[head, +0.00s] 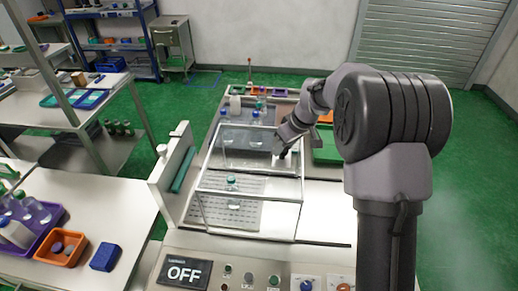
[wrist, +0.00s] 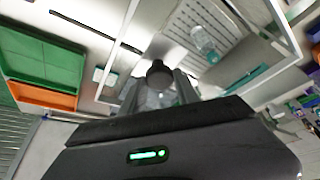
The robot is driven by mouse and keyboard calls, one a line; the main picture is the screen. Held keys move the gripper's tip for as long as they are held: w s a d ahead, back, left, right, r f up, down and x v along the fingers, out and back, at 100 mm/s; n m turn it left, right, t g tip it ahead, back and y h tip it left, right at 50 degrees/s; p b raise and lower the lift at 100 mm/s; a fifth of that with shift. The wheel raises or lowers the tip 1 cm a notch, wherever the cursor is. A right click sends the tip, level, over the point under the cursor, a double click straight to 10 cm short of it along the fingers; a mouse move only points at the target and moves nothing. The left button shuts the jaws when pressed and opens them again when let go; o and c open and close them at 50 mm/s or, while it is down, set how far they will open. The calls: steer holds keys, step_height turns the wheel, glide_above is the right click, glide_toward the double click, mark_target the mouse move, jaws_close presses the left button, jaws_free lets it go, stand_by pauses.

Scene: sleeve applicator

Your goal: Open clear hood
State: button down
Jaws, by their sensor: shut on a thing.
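The clear hood (head: 250,197) is a see-through box with a pale frame, standing over the perforated grey plate (head: 245,217) of the machine. A clear bottle with a teal cap (head: 232,190) stands upright under it and also shows in the wrist view (wrist: 204,42). My gripper (head: 284,154) is at the hood's far right part. In the wrist view its fingers (wrist: 160,88) are closed around a dark round knob (wrist: 160,73), which appears to belong to the hood. I cannot tell whether the hood's lower edge is raised.
A black OFF display (head: 184,273) and several buttons line the front panel. A white post with a teal strip (head: 182,170) stands left of the hood. Several bottles stand behind it. A green tray (head: 326,145) lies to the right. A side table with a blue box (head: 105,257) is left.

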steer(key=s+d, duration=0.3)
steer(key=d, duration=1.4)
steer(key=shift+s+d, duration=0.2)
steer(key=shift+d, duration=0.1)
steer(key=c, duration=0.9)
jaws_free()
steer(key=p+v, duration=0.3)
steer(key=v, duration=1.4)
steer(key=shift+a+r, duration=0.1)
steer(key=shift+r, duration=0.15)
